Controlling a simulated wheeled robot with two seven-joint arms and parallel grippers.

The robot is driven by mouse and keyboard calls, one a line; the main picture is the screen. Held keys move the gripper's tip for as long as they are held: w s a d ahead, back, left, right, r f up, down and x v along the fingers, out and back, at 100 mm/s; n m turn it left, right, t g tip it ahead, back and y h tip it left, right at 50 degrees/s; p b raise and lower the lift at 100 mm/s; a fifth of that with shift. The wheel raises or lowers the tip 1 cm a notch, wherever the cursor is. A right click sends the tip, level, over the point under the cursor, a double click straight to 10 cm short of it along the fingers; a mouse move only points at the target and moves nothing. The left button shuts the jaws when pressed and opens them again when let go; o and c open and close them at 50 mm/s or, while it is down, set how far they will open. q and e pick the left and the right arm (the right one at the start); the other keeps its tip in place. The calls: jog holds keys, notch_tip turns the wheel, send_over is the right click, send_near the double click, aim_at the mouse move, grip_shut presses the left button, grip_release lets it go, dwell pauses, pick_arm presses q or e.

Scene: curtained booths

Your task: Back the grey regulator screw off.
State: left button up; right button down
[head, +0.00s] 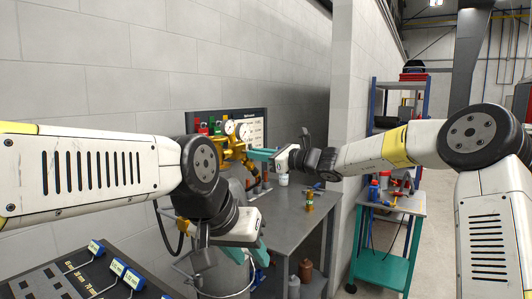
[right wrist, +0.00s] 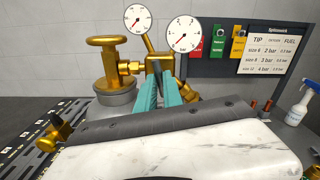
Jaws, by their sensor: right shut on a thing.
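The brass regulator (head: 232,147) with two round white gauges (head: 242,131) is in the middle of the head view. In the right wrist view its gauges (right wrist: 184,34) stand above my right gripper (right wrist: 160,92). The right gripper (head: 259,154) reaches in from the right, its teal fingers close together at the regulator's front. A grey cylinder (right wrist: 116,98) with a brass valve wheel (right wrist: 106,41) stands just left of the fingers. My left gripper (head: 261,250) hangs lower, away from the regulator; its finger gap is unclear.
A dark board with a tip chart (right wrist: 266,50) and coloured tags (right wrist: 218,43) is behind. A grey bench (head: 288,215) carries small items, and a spray bottle (right wrist: 299,108) stands at right. A tool panel (head: 70,280) is at lower left. A teal cart (head: 385,240) stands right.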

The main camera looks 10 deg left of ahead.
jog(key=shift+n, duration=0.9)
jog(key=n, duration=0.3)
jog(key=shift+n, duration=0.3)
jog(key=c, duration=1.4)
grip_release()
